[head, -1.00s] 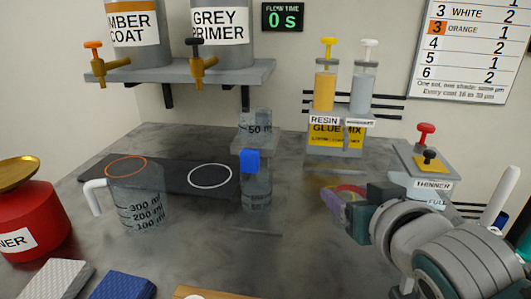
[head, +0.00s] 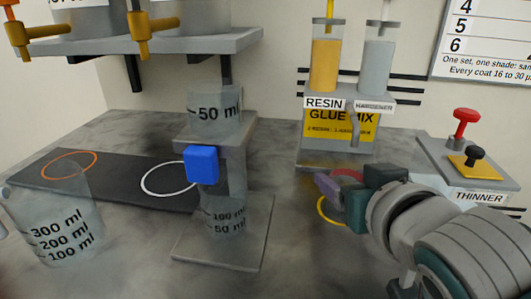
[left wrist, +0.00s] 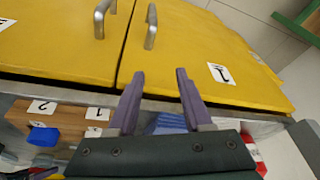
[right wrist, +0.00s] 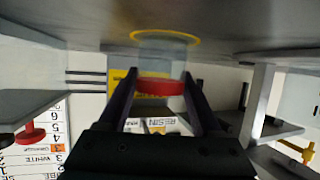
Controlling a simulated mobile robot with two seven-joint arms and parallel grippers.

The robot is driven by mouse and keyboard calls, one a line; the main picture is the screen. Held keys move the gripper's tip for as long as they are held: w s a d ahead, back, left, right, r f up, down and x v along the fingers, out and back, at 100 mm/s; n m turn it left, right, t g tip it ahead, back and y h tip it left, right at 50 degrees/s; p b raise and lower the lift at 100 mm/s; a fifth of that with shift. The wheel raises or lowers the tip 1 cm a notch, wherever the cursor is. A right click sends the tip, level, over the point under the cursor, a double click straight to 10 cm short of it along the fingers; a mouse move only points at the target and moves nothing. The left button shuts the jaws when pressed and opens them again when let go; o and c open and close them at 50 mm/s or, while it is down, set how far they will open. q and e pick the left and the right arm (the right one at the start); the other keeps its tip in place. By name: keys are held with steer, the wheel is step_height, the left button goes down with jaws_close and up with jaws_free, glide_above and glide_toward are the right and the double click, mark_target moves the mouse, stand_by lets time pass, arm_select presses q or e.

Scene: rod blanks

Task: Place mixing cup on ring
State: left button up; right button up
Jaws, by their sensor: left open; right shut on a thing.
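My right gripper (head: 335,190) is shut on a mixing cup, a clear cup with a red band (right wrist: 160,87), in front of the glue mix dispenser. In the right wrist view (right wrist: 160,100) the fingers clasp the band from both sides. A yellow ring (right wrist: 165,36) on the bench lies close by the cup's clear end; I cannot tell if they touch. The yellow ring (head: 325,211) is partly hidden by the gripper in the head view. My left gripper (left wrist: 157,90) is open and empty in front of yellow cabinet doors, outside the head view.
The glue mix dispenser (head: 340,150) stands behind the right gripper, a thinner dispenser (head: 480,170) to the right. A measuring jug (head: 55,235) and dark mat (head: 115,185) with orange and white circles lie further left.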

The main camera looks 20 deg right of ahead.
arm_select(q)
steer(key=shift+a+r, duration=0.1)
steer(key=shift+r, duration=0.05)
arm_select(e)
steer(key=shift+a, duration=0.1)
steer(key=shift+s+f, duration=0.1)
steer(key=o, duration=1.3)
